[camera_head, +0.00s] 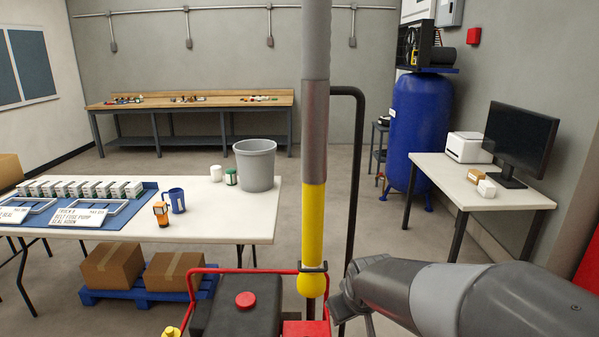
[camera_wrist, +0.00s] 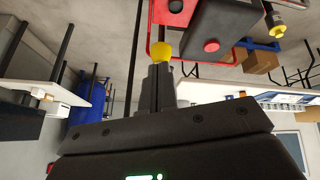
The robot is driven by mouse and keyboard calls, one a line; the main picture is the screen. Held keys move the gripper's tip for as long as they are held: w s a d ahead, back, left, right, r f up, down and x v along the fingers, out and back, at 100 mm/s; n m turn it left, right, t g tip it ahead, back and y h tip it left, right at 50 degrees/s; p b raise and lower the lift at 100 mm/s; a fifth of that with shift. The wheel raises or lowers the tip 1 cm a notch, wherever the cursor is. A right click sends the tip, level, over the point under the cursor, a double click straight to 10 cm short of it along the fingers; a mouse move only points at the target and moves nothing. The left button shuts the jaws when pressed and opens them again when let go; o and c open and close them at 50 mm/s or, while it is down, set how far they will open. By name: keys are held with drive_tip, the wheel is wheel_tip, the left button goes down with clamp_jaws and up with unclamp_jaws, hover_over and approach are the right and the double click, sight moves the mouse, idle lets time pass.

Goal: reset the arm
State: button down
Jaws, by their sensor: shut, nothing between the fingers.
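My arm reaches in from the right in the head view. My gripper (camera_head: 346,303) is low at the front, just right of a grey and yellow post (camera_head: 314,220) with a yellow ball (camera_head: 311,286) near its lower end. In the wrist view, which looks upside down, the two dark fingers of my gripper (camera_wrist: 160,72) are together with nothing between them. The yellow ball (camera_wrist: 162,50) shows just beyond the fingertips there. I cannot tell whether they touch.
A black box with a red button (camera_head: 246,300) inside a red frame stands left of the post. A long white table (camera_head: 250,215) with a grey bin (camera_head: 255,165), mugs and small boxes lies behind. A desk with a monitor (camera_head: 521,138) and a blue tank (camera_head: 418,130) stand right.

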drive_tip(key=s+d+r+m, duration=0.2)
drive_tip(key=s+r, duration=0.2)
drive_tip(key=s, duration=0.4)
drive_tip(key=s+d+r+m, duration=0.2)
drive_tip(key=s+r, duration=0.1)
drive_tip(key=s, duration=0.6)
drive_tip(key=shift+s+d+r+m, duration=0.2)
drive_tip(key=shift+r+m, duration=0.1)
drive_tip(key=shift+r, duration=0.1)
